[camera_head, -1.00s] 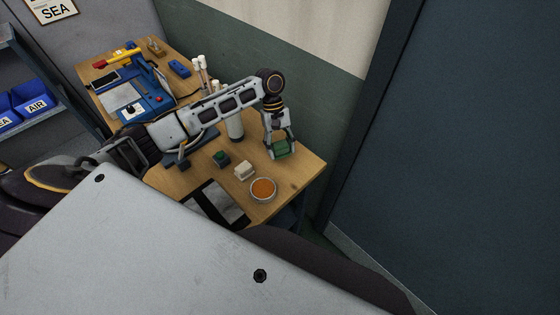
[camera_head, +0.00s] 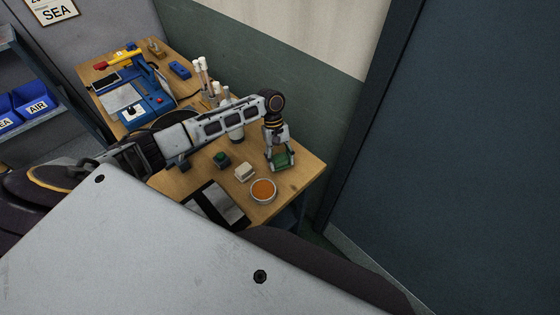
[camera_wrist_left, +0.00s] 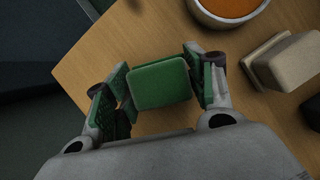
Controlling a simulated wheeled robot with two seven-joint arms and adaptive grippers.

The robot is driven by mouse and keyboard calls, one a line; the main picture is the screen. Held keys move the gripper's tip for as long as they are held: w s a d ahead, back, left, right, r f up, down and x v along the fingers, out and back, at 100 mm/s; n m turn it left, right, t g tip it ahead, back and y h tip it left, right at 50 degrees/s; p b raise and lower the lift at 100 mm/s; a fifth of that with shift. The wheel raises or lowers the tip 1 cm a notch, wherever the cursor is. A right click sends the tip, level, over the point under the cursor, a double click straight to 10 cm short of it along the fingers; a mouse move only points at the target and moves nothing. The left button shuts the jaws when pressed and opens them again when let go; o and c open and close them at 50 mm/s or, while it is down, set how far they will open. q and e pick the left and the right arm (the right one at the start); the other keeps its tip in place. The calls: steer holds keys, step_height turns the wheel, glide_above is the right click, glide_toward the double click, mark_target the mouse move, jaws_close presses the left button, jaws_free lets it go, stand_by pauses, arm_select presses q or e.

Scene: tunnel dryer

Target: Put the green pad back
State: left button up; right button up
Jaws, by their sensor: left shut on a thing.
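The green pad (camera_head: 281,159) is held between the fingers of my left gripper (camera_head: 280,163), near the right end of the wooden table. In the left wrist view the pad (camera_wrist_left: 158,84) lies flat-side up between the two green-lined fingers (camera_wrist_left: 160,92) of the gripper. The gripper is shut on its sides. A wooden table surface shows below it; I cannot tell whether the pad touches the wood. My right gripper is not in view.
A bowl of orange contents (camera_head: 263,190) and a pale block (camera_head: 244,173) stand close to the gripper. A dark green-topped block (camera_head: 221,158) and a black-framed plate (camera_head: 218,204) lie further left. A blue device (camera_head: 150,101) stands at the far end. A wall borders the table.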

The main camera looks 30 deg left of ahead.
arm_select(q)
steer(key=shift+f, duration=0.6)
steer(key=shift+f, duration=0.1)
steer(key=o, duration=1)
steer(key=shift+b+v, duration=0.75)
steer(key=shift+v, duration=5.35)
